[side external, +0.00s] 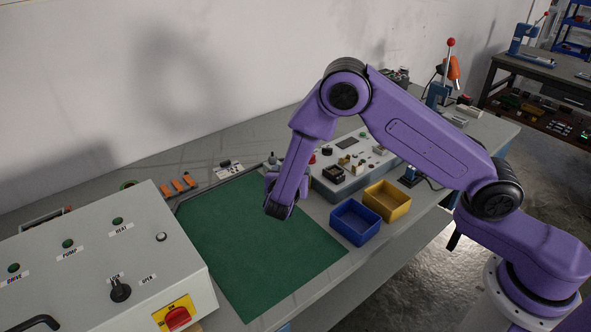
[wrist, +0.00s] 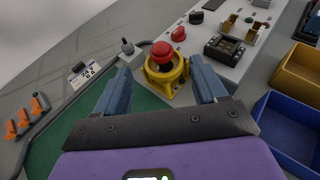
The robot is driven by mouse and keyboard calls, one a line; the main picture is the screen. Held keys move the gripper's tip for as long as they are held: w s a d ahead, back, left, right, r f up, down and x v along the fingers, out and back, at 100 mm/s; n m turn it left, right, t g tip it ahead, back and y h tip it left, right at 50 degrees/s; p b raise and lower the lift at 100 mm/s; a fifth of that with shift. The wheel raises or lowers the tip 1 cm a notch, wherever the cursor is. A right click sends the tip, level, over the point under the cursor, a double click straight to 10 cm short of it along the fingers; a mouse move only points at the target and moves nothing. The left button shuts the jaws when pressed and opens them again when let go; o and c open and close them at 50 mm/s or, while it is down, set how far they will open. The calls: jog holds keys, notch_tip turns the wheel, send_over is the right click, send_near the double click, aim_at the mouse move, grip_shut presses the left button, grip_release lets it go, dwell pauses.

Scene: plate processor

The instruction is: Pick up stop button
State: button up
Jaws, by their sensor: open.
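The stop button is probably the red mushroom button (wrist: 162,52) in a yellow round holder (wrist: 167,76), seen in the wrist view near the green mat's far edge. My gripper (wrist: 160,68) is open and empty. Its two blue-grey fingers frame the button left and right in that view, with the button ahead of the fingertips. I see no contact. In the side view my gripper (side external: 280,193) is above the green mat, and my arm hides most of the button area. A second red button (wrist: 178,34) sits on the grey console behind.
The grey console (side external: 345,185) stands behind, with a blue bin (side external: 355,238) and a yellow bin (side external: 386,201) to the right. A control box (side external: 90,280) fills the front left. Orange clips (wrist: 25,115) lie left of the green mat (side external: 245,250), which is mostly clear.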

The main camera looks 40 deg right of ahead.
jog(key=x, duration=1.1)
jog(key=shift+w+d, duration=0.1)
jog(key=shift+d, duration=0.1)
jog(key=c, duration=1)
